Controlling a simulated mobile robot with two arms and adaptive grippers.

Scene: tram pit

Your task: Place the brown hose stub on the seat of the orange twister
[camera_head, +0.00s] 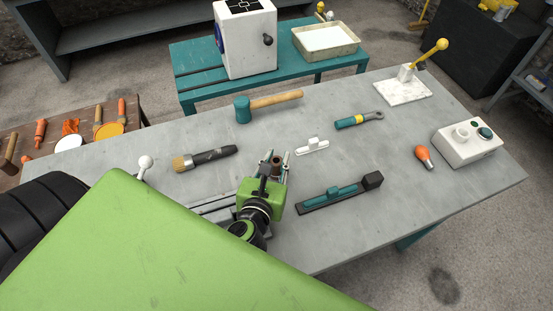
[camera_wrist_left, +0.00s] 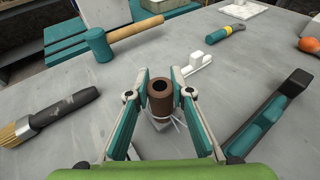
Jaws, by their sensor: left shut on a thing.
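The brown hose stub (camera_wrist_left: 160,102) is a short upright tube with a dark open bore. It stands between the fingertips of my left gripper (camera_wrist_left: 160,92), which is shut on it. In the head view my left gripper (camera_head: 275,162) is over the front middle of the grey table, with the stub (camera_head: 276,161) small between its fingers. A pale piece with thin strands shows under the stub, and I cannot tell whether the stub touches it. An orange twisted-looking shape (camera_head: 71,126) lies on the brown bench at the left; I cannot tell whether it is the orange twister.
The grey table (camera_head: 330,185) bears a mallet (camera_head: 270,103), a brush (camera_head: 205,157), a white fitting (camera_head: 312,146), a teal-handled tool (camera_head: 359,120), a teal and black float (camera_head: 340,193), an orange bulb-shaped thing (camera_head: 424,156) and a white box (camera_head: 467,143). Bare table lies between them.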

